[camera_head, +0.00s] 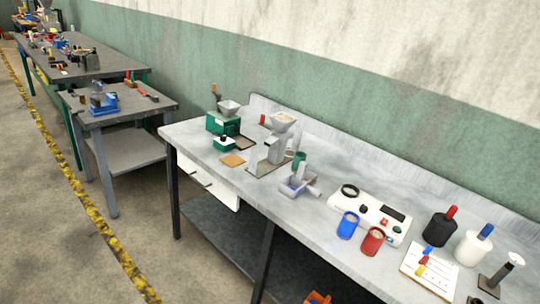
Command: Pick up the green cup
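A small dark green cup (299,158) stands on the grey worktable (205,160), just right of a grey grinder-like device (278,142) and behind a grey box-shaped holder (294,186). Its lower part is partly hidden by the things in front of it. A blue cup (347,226) and a red cup (372,241) with tan contents stand further right, near the front edge. My gripper does not show in this view.
A green machine (216,124) stands at the table's left. A white panel device (367,213), a black bottle (438,231) and a white bottle (472,247) stand to the right. Yellow-black tape (115,243) runs along the floor; open floor lies left of the table.

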